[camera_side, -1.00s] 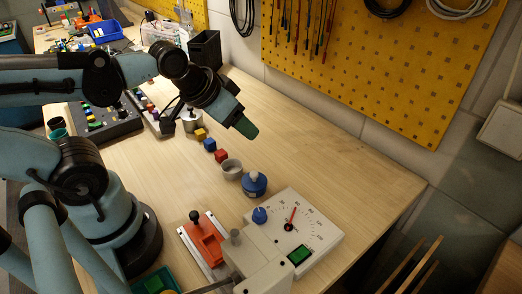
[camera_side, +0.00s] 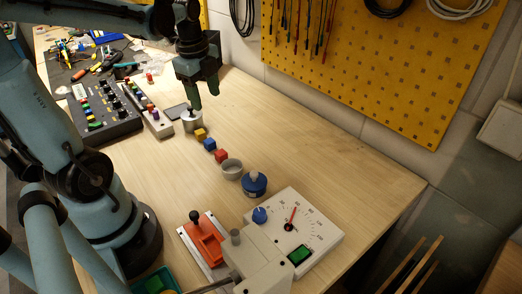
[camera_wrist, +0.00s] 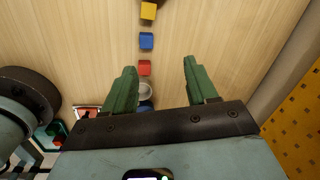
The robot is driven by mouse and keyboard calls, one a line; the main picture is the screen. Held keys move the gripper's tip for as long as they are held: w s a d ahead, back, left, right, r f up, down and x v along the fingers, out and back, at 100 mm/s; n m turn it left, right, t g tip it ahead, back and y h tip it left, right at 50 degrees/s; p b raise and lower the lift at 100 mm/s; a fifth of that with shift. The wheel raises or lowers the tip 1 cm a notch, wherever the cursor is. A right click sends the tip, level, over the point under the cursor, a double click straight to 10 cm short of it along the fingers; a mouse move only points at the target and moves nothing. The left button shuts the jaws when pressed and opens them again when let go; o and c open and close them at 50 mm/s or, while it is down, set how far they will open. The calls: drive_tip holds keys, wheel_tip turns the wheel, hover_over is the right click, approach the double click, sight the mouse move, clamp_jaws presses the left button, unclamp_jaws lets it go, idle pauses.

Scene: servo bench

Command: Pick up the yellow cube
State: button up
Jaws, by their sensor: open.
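In the wrist view the yellow cube (camera_wrist: 148,11) is at the top edge, well beyond my fingertips. My gripper (camera_side: 205,104) is open and empty, pointing down above the bench, up and behind the yellow cube in the side view.
A blue cube (camera_side: 210,145), a red cube (camera_side: 221,156), a grey cup (camera_side: 232,169) and a blue-based knob (camera_side: 255,184) continue the row. A metal pot (camera_side: 191,121) stands just behind the yellow cube. A dial box (camera_side: 305,228) is nearer. The bench right of the row is clear.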

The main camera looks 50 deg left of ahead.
drive_tip(key=s+a+m+g, duration=0.1)
drive_tip(key=a+m, duration=0.3)
hover_over(200, 131)
drive_tip(key=shift+h, duration=0.4)
drive_tip(key=f, duration=0.7)
drive_tip(key=shift+s+d+f, duration=0.2)
drive_tip(key=shift+f, duration=0.1)
drive_tip(key=shift+w+a+f, duration=0.1)
drive_tip(key=shift+f, duration=1.25)
drive_tip(key=shift+w+a+f, duration=0.1)
drive_tip(key=shift+f, duration=1.25)
drive_tip(key=shift+c, duration=0.4)
clamp_jaws()
